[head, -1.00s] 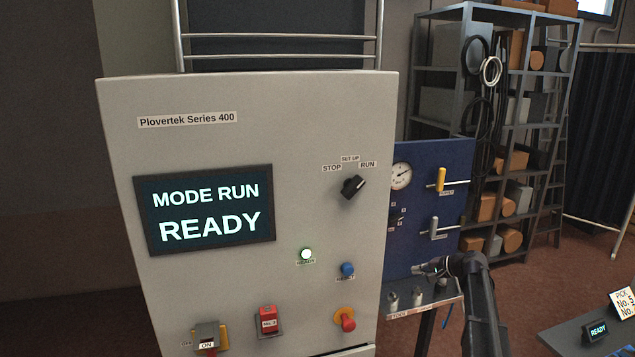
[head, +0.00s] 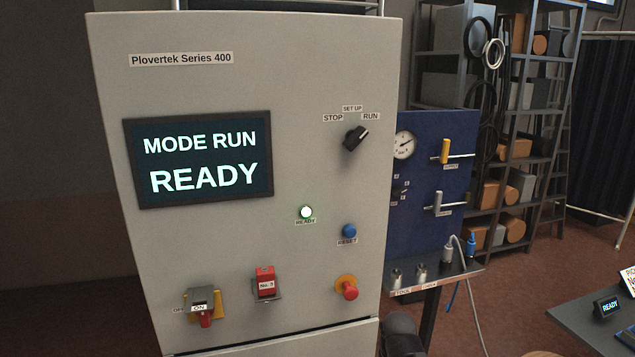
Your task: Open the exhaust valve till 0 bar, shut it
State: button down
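A blue panel (head: 425,224) beside the grey cabinet carries a round white gauge (head: 404,145), whose reading is too small to make out. An upper valve with a yellow handle (head: 445,151) sits right of the gauge, its handle upright across a horizontal pipe. A lower valve with a grey handle (head: 438,202) is also upright across its pipe. The small labels under both valves are not legible, so I cannot tell by name which is the exhaust. My gripper is not visible; only a dark part of my arm shows at the bottom edge.
The cabinet (head: 290,60) fills the left, with a screen (head: 200,163) reading MODE RUN READY, a lit lamp (head: 306,212), a selector (head: 356,138) and a red stop button (head: 348,289). A ledge (head: 408,291) with sockets and cabled connectors juts below the panel.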

aim_at(435, 208)
jog(key=k, duration=0.65)
jog(key=z, duration=0.4)
jog(key=i, duration=1.5)
jog(key=z, duration=0.1)
